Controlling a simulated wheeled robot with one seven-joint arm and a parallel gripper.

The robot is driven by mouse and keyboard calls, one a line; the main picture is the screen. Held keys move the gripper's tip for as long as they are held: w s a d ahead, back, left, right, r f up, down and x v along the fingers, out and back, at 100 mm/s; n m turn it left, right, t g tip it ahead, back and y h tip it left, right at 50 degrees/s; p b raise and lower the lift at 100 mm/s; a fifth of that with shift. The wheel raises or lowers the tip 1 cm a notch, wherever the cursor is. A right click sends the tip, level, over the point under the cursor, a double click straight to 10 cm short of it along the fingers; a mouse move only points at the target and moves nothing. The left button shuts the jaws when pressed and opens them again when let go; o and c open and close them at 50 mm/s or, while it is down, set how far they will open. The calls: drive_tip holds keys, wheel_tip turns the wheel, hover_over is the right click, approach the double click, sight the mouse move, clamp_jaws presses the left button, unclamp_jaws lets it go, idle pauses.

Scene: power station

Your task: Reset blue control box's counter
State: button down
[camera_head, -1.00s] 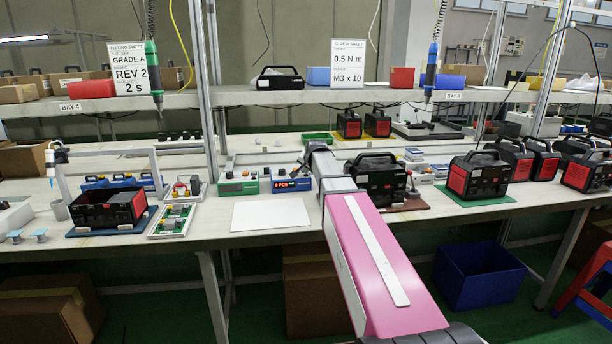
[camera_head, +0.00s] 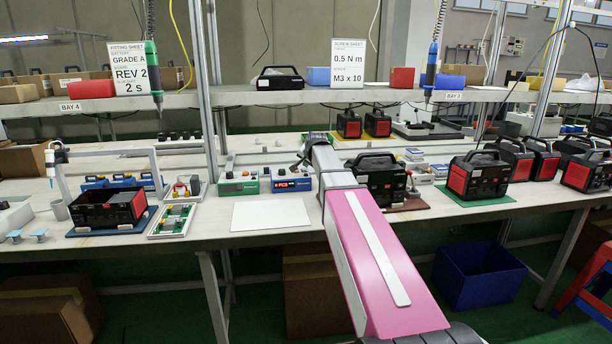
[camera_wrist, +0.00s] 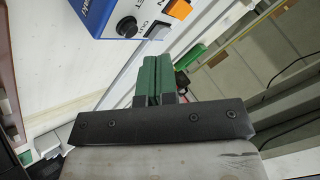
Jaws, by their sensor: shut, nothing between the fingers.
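The blue control box (camera_head: 291,184) stands on the bench just left of my arm, with a lit red display on its front. In the wrist view the box (camera_wrist: 97,18) is at the top, tilted, with a black round knob (camera_wrist: 127,27), an orange button (camera_wrist: 178,9) and a pale button (camera_wrist: 157,33). Small labels beside the controls are hard to read. My gripper (camera_wrist: 157,62) is shut and empty, its green fingers pointing towards the box's button side with a visible gap in the picture. In the head view the fingertips cannot be made out.
A green control box (camera_head: 238,186) sits left of the blue one. A white sheet (camera_head: 271,214) lies in front. A black-and-red power unit (camera_head: 380,180) stands close to my arm's right. The shelf (camera_head: 290,96) runs above the bench.

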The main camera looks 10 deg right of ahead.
drive_tip(key=shift+r, duration=2.05)
drive_tip(key=shift+s, duration=0.1)
